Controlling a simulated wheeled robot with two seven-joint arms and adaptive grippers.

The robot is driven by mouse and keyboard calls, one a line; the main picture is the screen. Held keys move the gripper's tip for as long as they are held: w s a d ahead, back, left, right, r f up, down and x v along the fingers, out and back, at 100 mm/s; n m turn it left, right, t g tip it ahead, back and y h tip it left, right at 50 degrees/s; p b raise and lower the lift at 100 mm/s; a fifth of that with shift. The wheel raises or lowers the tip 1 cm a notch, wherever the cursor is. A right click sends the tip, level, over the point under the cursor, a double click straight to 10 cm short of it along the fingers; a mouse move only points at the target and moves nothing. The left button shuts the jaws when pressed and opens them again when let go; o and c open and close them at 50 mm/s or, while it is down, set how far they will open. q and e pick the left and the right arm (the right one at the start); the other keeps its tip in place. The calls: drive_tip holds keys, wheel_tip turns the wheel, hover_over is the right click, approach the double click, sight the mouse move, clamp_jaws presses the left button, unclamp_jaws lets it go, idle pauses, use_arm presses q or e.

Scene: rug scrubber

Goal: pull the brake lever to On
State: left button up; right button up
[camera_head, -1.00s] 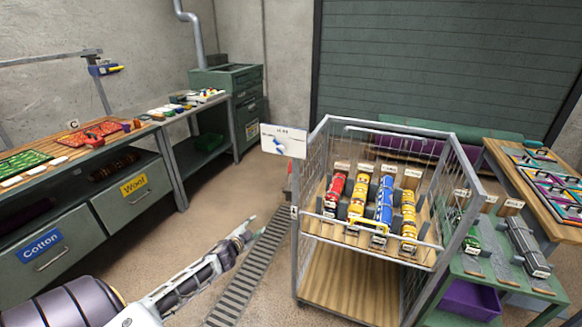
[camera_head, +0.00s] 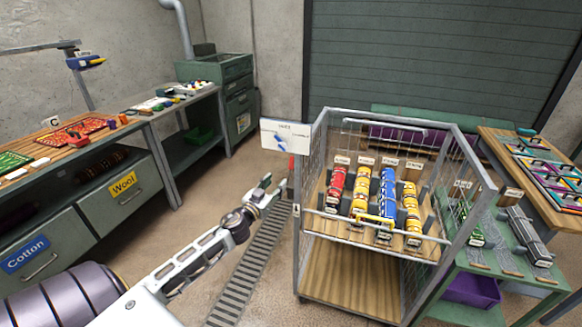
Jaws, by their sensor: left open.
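A small red part (camera_head: 291,166), which looks like the brake lever, shows at the left side of the wire cart (camera_head: 299,240), below a white sign (camera_head: 285,136) with a blue drawing. The sign's lettering is too small to read with certainty. My left gripper (camera_head: 274,186) is open and empty. In the picture it is just left of and below the red part, over the floor grate; I cannot tell whether they touch. Part of the red piece is hidden behind the cart's edge. My right gripper is not in view.
The cart holds several rolled rugs (camera_head: 387,195) in red, yellow and blue on its upper shelf. A workbench with Wool and Cotton drawers (camera_head: 126,196) stands at left. A green table (camera_head: 508,262) stands right of the cart. The floor between bench and grate (camera_head: 244,280) is clear.

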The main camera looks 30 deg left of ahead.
sight(289, 168)
use_arm(q)
drive_tip(key=shift+n, duration=1.2)
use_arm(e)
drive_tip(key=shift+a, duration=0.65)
use_arm(q)
drive_tip(key=shift+w+a, duration=0.1)
drive_tip(key=shift+w, duration=0.05)
drive_tip(key=shift+w+a, duration=0.25)
drive_tip(key=shift+w, duration=1.85)
drive_tip(key=shift+w+a, duration=0.2)
drive_tip(key=shift+w, duration=1.9)
drive_tip(key=shift+w+a+b, duration=0.15)
drive_tip(key=shift+w+b, duration=0.05)
drive_tip(key=shift+w, duration=1.05)
drive_tip(key=shift+w+a+b, duration=0.1)
drive_tip(key=shift+w+b, duration=0.1)
drive_tip(key=shift+w, duration=1.05)
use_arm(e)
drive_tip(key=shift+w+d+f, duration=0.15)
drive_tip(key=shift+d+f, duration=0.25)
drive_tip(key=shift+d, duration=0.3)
